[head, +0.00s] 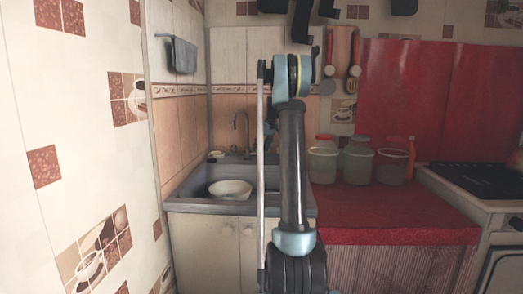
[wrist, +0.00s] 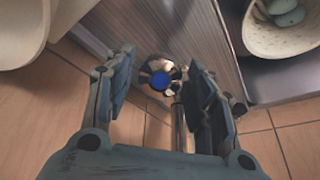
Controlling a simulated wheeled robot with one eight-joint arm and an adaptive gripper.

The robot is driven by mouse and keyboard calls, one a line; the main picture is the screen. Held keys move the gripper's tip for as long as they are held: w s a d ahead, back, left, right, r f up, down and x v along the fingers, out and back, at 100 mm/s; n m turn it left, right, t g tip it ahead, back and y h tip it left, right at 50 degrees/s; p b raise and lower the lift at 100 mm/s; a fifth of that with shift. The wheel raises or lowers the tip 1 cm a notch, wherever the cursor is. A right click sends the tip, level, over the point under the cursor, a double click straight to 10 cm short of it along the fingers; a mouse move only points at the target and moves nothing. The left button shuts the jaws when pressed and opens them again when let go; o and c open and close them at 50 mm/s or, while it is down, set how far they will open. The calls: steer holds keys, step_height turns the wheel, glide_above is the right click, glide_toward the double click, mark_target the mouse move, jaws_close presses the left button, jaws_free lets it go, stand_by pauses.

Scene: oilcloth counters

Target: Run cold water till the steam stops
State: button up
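The sink (head: 187,205) stands left of my arm in the head view, with a thin curved tap spout (head: 236,124) above it. A pale bowl (head: 231,187) sits in the basin. In the wrist view, the bowl (wrist: 262,42) holds pale greenish rounded things (wrist: 289,17). A metal tap knob with a blue centre (wrist: 161,80) shows between the fingers. My gripper (wrist: 160,68) is open, one finger on each side of the knob; I cannot tell whether either touches it. No steam or running water is visible. In the head view my arm hides the gripper.
Several jars (head: 357,160) and an orange bottle (head: 410,158) stand on the red counter (head: 390,213), right of my arm. A stove (head: 480,180) is at far right. A towel (head: 184,55) hangs on the left wall. Pale curved objects (wrist: 20,35) fill the wrist view's upper left.

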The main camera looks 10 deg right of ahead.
steer(key=c, duration=0.6)
steer(key=shift+o, duration=0.2)
steer(key=shift+m, duration=1.3)
steer(key=o, duration=1.1)
steer(key=shift+r, duration=0.1)
steer(key=v, duration=1.1)
steer(key=shift+w+d+r, duration=0.1)
steer(key=shift+d+r, duration=0.15)
steer(key=shift+r, duration=0.1)
steer(key=shift+a, duration=0.1)
